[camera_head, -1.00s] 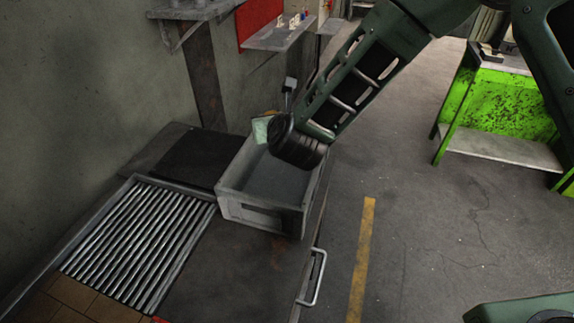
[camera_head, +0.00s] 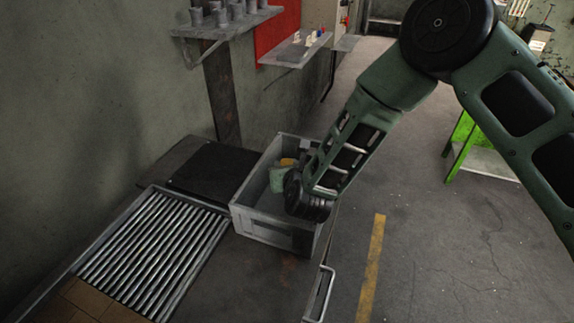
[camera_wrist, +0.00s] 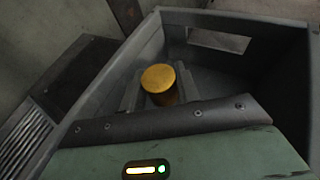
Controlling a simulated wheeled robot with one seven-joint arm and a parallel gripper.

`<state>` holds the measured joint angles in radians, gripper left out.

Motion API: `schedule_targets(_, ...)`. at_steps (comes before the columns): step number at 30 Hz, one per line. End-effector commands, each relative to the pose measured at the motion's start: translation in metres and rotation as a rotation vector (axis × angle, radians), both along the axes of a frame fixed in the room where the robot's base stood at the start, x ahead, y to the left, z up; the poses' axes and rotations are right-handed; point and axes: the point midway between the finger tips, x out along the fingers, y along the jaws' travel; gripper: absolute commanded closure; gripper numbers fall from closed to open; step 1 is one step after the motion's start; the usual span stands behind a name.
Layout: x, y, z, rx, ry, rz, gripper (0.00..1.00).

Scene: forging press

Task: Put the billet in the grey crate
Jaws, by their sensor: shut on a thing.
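The billet is a short yellow-orange cylinder (camera_wrist: 158,82); a small part of it (camera_head: 288,162) shows beside my wrist in the head view. My gripper (camera_wrist: 159,90) is shut on it, with one finger on each side. The grey crate (camera_head: 268,231) is an open box on the dark bench, and its far wall with a slot (camera_wrist: 255,35) shows in the wrist view. The gripper and billet are inside the crate's outline. My wrist hides part of the crate's inside. I cannot tell whether the billet touches the floor of the crate.
A roller conveyor (camera_head: 150,250) lies left of the crate, with a black mat (camera_head: 209,168) behind it. A wall shelf (camera_head: 225,22) holds several grey cylinders. A red panel (camera_head: 277,30) and a smaller shelf (camera_head: 295,52) are farther back. Open floor lies to the right.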

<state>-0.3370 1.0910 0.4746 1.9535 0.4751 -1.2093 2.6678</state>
Motion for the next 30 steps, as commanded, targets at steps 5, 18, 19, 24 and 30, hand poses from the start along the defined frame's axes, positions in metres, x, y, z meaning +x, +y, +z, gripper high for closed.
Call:
schedule_targets(5,0.0004,0.0001,-0.0046,0.0,-0.002,0.0,1.0)
schedule_targets(18,0.0004,0.0001,-0.0109,0.001,-0.002,0.0,1.0)
schedule_targets(19,0.0003,0.0001,-0.0105,0.001,-0.002,0.0,1.0)
schedule_targets(24,-0.0001,-0.0001,-0.0113,0.0,0.0,0.0,0.46)
schedule_targets(30,-0.0001,0.0,-0.0111,0.0,0.0,0.0,0.46)
